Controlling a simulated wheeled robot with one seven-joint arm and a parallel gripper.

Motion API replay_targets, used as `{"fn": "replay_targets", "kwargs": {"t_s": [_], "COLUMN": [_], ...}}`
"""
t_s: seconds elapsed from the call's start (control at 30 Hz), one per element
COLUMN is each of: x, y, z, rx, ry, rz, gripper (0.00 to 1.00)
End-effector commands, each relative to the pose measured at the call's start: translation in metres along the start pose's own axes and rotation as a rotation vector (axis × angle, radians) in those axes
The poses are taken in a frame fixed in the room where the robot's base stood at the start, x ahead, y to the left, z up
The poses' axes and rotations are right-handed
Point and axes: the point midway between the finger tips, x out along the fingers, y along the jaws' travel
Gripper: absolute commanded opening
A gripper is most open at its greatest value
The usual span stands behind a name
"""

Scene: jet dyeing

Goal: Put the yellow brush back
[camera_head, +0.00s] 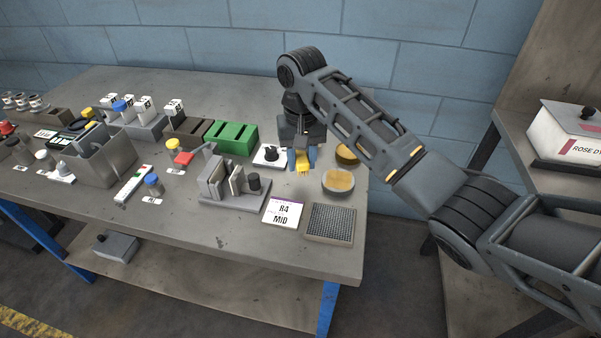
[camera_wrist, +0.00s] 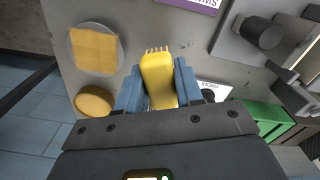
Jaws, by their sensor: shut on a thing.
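The yellow brush (camera_wrist: 158,78) is between the blue fingers of my gripper (camera_wrist: 158,88), which is shut on it. Its bristle end points away from the palm in the wrist view. In the head view the brush (camera_head: 302,162) shows below my gripper (camera_head: 301,161), over the right part of the workbench. Right behind the gripper to the left is a small white plate with a black knob (camera_head: 270,155). I cannot tell whether the brush touches the bench.
A round dish with a tan pad (camera_head: 338,182) and a yellow round pad (camera_head: 347,154) lie right of the gripper. A grey rack (camera_head: 235,192), a card marked 84 MID (camera_head: 282,213) and a mesh tray (camera_head: 330,223) stand in front. A green box (camera_head: 231,138) is to the left.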

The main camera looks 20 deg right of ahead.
Motion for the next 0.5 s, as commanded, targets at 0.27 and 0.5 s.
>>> {"fn": "replay_targets", "kwargs": {"t_s": [0.27,0.5], "x": [0.029,0.042], "y": [-0.002,-0.002], "z": [-0.001,-0.001], "rx": [0.001,0.0], "ry": [-0.001,0.001], "rz": [0.002,0.001], "gripper": [0.07,0.07]}}
